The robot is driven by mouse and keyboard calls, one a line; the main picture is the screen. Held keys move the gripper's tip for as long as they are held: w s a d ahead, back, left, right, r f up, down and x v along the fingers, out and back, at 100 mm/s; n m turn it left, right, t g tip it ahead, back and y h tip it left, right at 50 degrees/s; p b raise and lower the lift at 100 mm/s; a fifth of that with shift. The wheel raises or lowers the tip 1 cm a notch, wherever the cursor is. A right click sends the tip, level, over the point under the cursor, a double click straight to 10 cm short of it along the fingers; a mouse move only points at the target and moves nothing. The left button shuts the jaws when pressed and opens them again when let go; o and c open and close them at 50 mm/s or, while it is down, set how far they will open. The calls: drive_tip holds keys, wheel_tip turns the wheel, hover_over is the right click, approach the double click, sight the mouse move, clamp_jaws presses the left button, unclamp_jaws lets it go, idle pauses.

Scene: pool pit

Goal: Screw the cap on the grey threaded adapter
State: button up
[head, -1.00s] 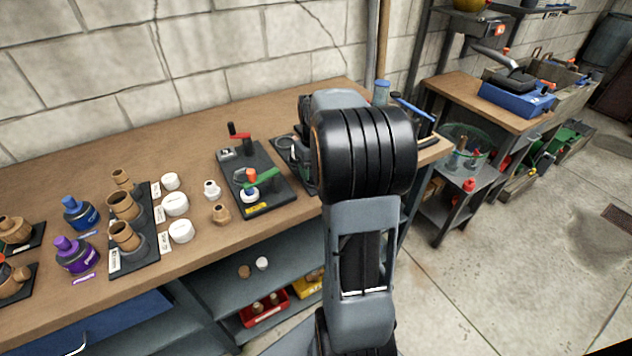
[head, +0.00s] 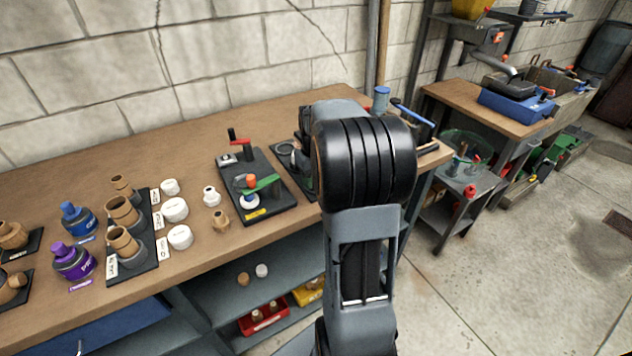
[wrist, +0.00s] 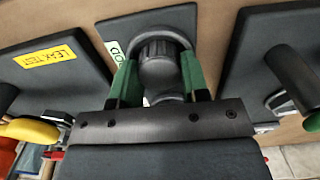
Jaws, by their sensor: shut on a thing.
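In the wrist view my gripper (wrist: 160,78) has green fingers either side of a dark grey, ribbed round piece (wrist: 160,62) and is shut on it. The piece looks like a cap. It sits in front of a grey curved rim (wrist: 184,39) on a dark plate (wrist: 120,26) with a green-lettered white label. The grey threaded adapter cannot be clearly made out; whether the held piece touches threads cannot be told. In the head view my arm hides the gripper and the held piece; part of a dark plate with a grey ring (head: 290,158) shows left of my arm.
A leak test board (head: 268,207) with red and green handles stands just left; its yellow label (wrist: 50,56) shows in the wrist view. Another dark board (wrist: 262,45) flanks the right side.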

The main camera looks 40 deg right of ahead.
drive_tip(key=shift+r, duration=0.15)
drive_tip(key=shift+r+p, duration=2.5)
drive_tip(key=shift+r, duration=0.4)
drive_tip(key=shift+a+f, duration=0.1)
